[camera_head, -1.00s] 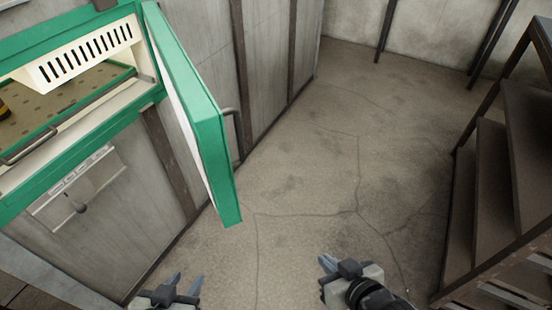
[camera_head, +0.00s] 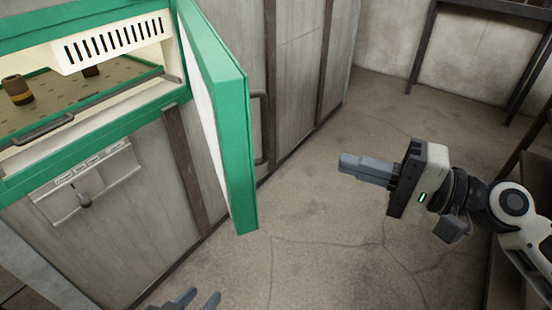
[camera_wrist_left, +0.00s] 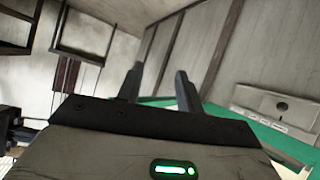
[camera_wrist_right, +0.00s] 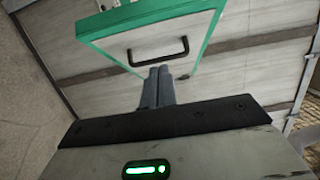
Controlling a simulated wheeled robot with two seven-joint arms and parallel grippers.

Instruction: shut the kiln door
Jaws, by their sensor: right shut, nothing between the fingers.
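The kiln door (camera_head: 226,110) is green-edged and stands wide open, hinged at the right side of the kiln opening (camera_head: 85,95). Its dark bar handle (camera_head: 262,125) is on the outer face, to the right in the head view. My right gripper (camera_head: 342,165) is shut and empty, to the right of the door and apart from it, pointing left toward the handle side. In the right wrist view the shut fingers (camera_wrist_right: 158,75) lie just below the handle (camera_wrist_right: 158,52) in the picture. My left gripper (camera_head: 200,300) is open and empty at the bottom edge; its parted fingers show in the left wrist view (camera_wrist_left: 158,82).
Inside the kiln is a perforated tray (camera_head: 70,98) with a small brown and yellow piece (camera_head: 17,90). A panel with a lever (camera_head: 85,195) is below the opening. Dark shelving (camera_head: 530,140) stands at the right. The floor (camera_head: 310,240) between is clear.

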